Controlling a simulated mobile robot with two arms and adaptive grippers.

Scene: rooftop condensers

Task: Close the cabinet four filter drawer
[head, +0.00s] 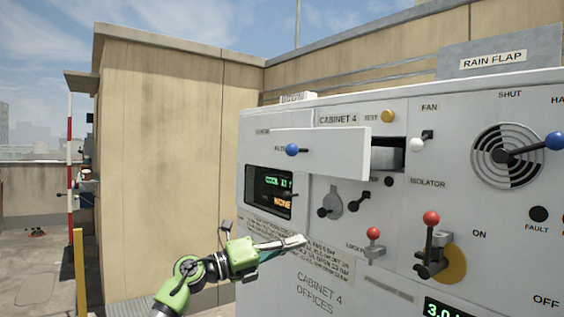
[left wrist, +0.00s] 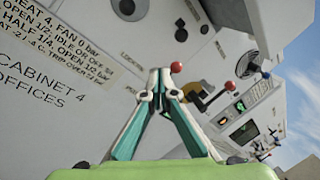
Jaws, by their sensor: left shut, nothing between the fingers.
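Cabinet 4 (head: 261,222) is a white panel on the right of the head view. Its filter drawer (head: 340,151) sticks out from the upper part, with a blue knob (head: 292,150) near the left of its front. A dark gap of the drawer opening (head: 388,157) shows at its right. My left gripper (head: 299,241) is shut and empty, below the drawer and in front of the instruction label. In the left wrist view its fingertips (left wrist: 160,74) meet, with the tilted cabinet face behind. The drawer is not clearly made out there. My right gripper is in neither view.
Red-knobbed levers (head: 431,218) and (head: 373,234) project from the panel right of my left gripper. A lit display (head: 270,190) sits below the drawer's left end. A fan grille (head: 506,155) and a blue-knobbed lever (head: 554,141) are farther right. Open rooftop floor (head: 40,262) lies left.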

